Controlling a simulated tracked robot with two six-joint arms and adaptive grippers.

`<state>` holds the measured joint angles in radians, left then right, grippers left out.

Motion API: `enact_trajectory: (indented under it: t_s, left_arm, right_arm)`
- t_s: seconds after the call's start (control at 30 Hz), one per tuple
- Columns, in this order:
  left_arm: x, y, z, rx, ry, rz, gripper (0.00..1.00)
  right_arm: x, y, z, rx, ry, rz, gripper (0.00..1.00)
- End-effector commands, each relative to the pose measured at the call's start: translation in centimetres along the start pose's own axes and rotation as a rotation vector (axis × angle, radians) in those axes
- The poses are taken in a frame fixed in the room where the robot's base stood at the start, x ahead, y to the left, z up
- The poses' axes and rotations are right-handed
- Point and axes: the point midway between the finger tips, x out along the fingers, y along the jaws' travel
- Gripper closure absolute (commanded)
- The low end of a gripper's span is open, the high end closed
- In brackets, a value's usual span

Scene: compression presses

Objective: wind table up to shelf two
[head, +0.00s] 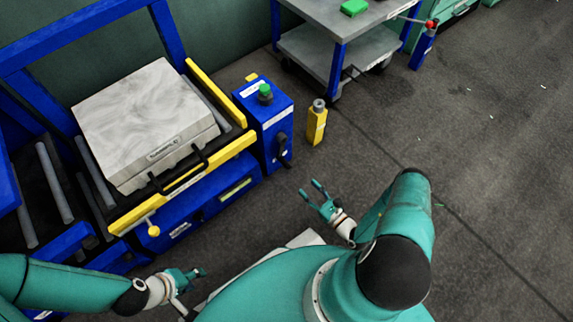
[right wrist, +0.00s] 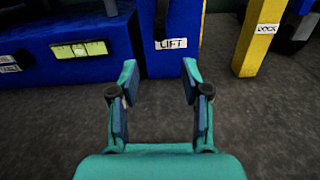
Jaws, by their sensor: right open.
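A lift table with a yellow-edged top (head: 222,151) on a blue frame stands at the left in the head view, carrying a pale grey slab-like block (head: 145,112). A blue lift box (head: 262,118) stands at its right, with a green knob (head: 265,91) on top and a dark handle-like part (head: 284,144) on its side. In the right wrist view the blue box shows a LIFT label (right wrist: 171,43). My right gripper (head: 309,187) is open and empty, before and apart from the box; it also shows in the right wrist view (right wrist: 160,67). My left gripper (head: 199,273) is low at the front; its opening is unclear.
A yellow post (head: 316,124) stands right of the lift box; it shows a DOCK label in the right wrist view (right wrist: 265,28). A grey cart (head: 345,65) with blue legs stands at the back, with a red-knobbed blue post (head: 424,46) beside it. The floor at right is clear.

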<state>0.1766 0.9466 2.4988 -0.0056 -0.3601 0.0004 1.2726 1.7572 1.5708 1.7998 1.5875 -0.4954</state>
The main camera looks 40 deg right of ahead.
Motion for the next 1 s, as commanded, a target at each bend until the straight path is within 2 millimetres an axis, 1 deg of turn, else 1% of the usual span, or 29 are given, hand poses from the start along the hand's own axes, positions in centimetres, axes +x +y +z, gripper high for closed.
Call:
enact_trajectory:
  t_s: [0.03,0.3,0.5,0.6,0.7,1.0]
  left_arm:
    - [0.5,-0.2,0.0,0.000,0.000,0.000,0.61]
    - [1.9,-0.7,0.0,0.000,0.000,0.000,0.61]
    - [2.8,-1.0,0.0,0.000,0.000,0.000,0.61]
    - [3.1,-1.1,0.0,0.000,0.000,0.000,0.61]
    - [3.2,-1.1,0.0,0.000,0.000,0.000,0.61]
    - [3.2,-1.2,0.0,0.000,0.000,0.000,0.61]
  right_arm:
    - [1.2,0.1,-0.1,-0.002,-0.003,0.008,0.53]
    - [7.2,0.2,-0.2,-0.003,-0.003,0.008,0.53]
    - [10.8,0.2,-0.1,-0.002,-0.003,0.007,0.53]
    - [12.0,0.1,-0.1,-0.003,-0.002,0.005,0.53]
    - [12.7,0.2,0.0,-0.001,-0.002,0.005,0.53]
    - [13.1,0.1,0.1,0.000,0.000,0.003,0.53]
